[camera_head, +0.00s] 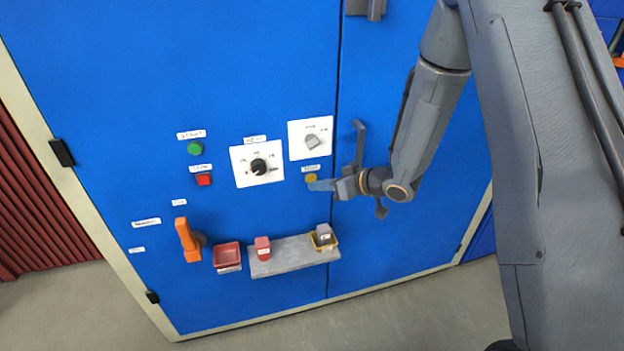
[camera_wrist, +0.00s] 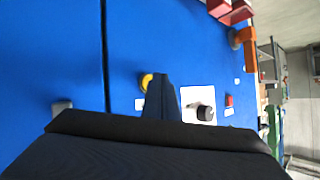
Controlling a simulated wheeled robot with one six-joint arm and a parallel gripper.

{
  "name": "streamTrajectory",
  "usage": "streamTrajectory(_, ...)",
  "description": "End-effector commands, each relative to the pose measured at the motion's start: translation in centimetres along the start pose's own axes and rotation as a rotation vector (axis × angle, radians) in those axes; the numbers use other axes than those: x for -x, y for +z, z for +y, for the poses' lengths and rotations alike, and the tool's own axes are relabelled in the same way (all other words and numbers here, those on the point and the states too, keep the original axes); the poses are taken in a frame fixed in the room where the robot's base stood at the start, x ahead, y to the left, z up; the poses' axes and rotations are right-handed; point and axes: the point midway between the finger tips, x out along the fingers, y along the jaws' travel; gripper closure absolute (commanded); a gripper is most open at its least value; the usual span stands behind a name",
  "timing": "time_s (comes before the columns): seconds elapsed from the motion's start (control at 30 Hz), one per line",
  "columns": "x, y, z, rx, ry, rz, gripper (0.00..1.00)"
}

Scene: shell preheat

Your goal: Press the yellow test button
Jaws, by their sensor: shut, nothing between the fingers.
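The yellow test button (camera_head: 311,178) is a small round button on the blue cabinet front, just below the white selector plate with a grey knob. In the wrist view the yellow button (camera_wrist: 146,81) shows beside my fingertips, partly hidden by them. My gripper (camera_head: 318,185) is shut and empty, its tip pointing left at the cabinet, very close to the button in the head view. In the wrist view my shut fingers (camera_wrist: 161,92) stand out as one dark wedge. I cannot tell whether the tip touches the button.
A green button (camera_head: 194,148) and a red button (camera_head: 204,180) sit to the left. Between them and my gripper is a white plate with a black knob (camera_head: 259,167). Below are an orange handle (camera_head: 187,240), a red tray (camera_head: 227,254) and a grey shelf (camera_head: 290,262) with small blocks.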

Motion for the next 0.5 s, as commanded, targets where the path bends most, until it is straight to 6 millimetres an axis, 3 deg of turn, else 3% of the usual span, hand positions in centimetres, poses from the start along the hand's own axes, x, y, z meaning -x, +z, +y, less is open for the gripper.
streamTrajectory(0.5, 0.72, 0.49, -0.51, -0.001, 0.000, -0.001, 1.00)
